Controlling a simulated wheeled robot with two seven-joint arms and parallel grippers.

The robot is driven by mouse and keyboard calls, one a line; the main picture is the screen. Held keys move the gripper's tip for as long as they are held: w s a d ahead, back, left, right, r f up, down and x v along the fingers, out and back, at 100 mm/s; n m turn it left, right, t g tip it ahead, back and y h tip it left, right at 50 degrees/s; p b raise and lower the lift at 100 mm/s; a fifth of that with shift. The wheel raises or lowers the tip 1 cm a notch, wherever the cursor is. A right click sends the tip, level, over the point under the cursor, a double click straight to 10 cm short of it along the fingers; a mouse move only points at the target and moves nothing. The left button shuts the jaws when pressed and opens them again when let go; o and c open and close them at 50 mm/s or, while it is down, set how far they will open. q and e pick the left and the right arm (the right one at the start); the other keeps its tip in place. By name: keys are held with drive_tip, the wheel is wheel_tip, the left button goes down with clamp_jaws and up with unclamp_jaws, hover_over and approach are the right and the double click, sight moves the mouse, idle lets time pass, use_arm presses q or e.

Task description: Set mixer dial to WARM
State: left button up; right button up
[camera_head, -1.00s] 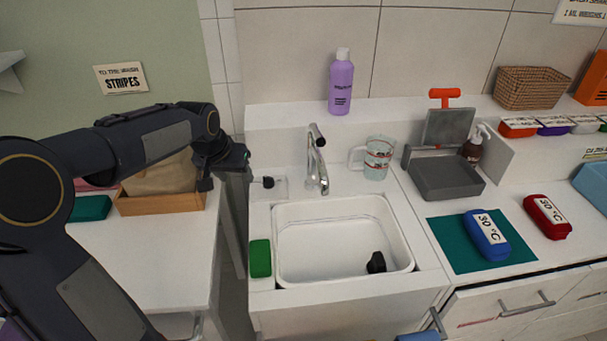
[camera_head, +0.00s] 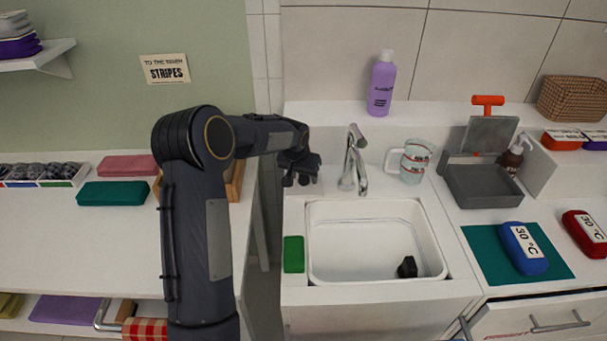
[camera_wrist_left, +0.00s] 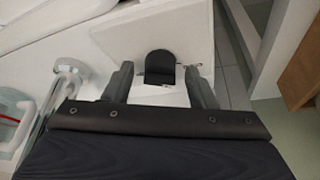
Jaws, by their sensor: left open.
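The mixer dial (camera_wrist_left: 160,67) is a black knob on a white panel (camera_wrist_left: 115,42) in the left wrist view. Small marks beside it are too small to read. My left gripper (camera_head: 298,180) is at the left back of the sink in the head view, where it hides the dial. In the left wrist view its two fingers (camera_wrist_left: 160,80) are open, one on each side of the dial. I cannot tell whether they touch it. The chrome tap (camera_head: 353,165) stands just right of the gripper. My right gripper is not in view.
The white sink basin (camera_head: 330,275) holds a small black object (camera_head: 407,267). A green sponge (camera_head: 293,254) lies on its left rim. A glass mug (camera_head: 413,161) stands right of the tap, and a purple bottle (camera_head: 381,82) on the ledge behind. A gap separates the left counter from the sink.

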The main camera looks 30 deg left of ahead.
use_arm(q)
drive_tip(key=c, duration=1)
drive_tip(key=shift+m, duration=0.3)
drive_tip(key=m+h, duration=0.1)
drive_tip(key=m, duration=0.1)
drive_tip(key=m+h, duration=0.1)
drive_tip(key=m, duration=0.1)
drive_tip(key=shift+a+m, duration=0.2)
drive_tip(key=shift+m, duration=0.2)
drive_tip(key=m+h, duration=0.1)
drive_tip(key=m, duration=0.2)
drive_tip(key=m+g+h, duration=0.1)
drive_tip(key=m, duration=0.2)
drive_tip(key=shift+w+a+p, duration=0.1)
drive_tip(key=shift+p, duration=0.2)
drive_tip(key=shift+m+g, duration=0.3)
drive_tip(key=o, duration=1)
